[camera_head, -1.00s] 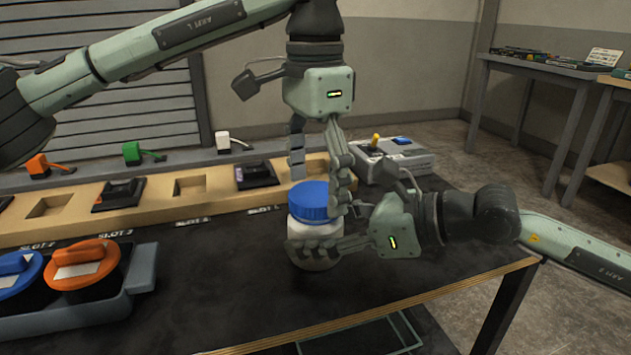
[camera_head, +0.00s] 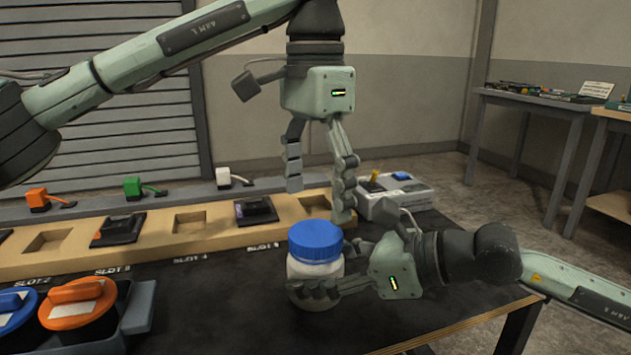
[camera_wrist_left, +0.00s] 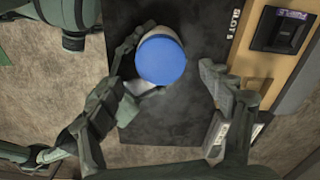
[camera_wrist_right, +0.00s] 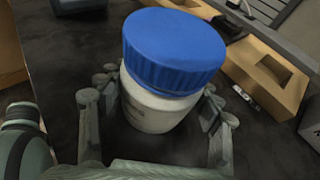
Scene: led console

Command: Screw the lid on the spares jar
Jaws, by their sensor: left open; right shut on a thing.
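The spares jar (camera_head: 315,270) is a white jar standing upright on the dark table near its front edge. The blue lid (camera_head: 316,241) sits on top of the jar's mouth; I cannot tell how tight it is. My right gripper (camera_head: 318,291) is shut on the jar's body from the right, its fingers around the lower part. The lid also shows close up in the right wrist view (camera_wrist_right: 172,52). My left gripper (camera_head: 319,200) points down, open and empty, above the lid and apart from it. The left wrist view shows the lid (camera_wrist_left: 161,60) from above.
A wooden slotted rack (camera_head: 160,236) with dark modules runs behind the jar. A grey control box (camera_head: 398,197) with a yellow lever stands at the back right. A tray holding orange-topped and blue-topped containers (camera_head: 80,312) is at the front left. Table between tray and jar is clear.

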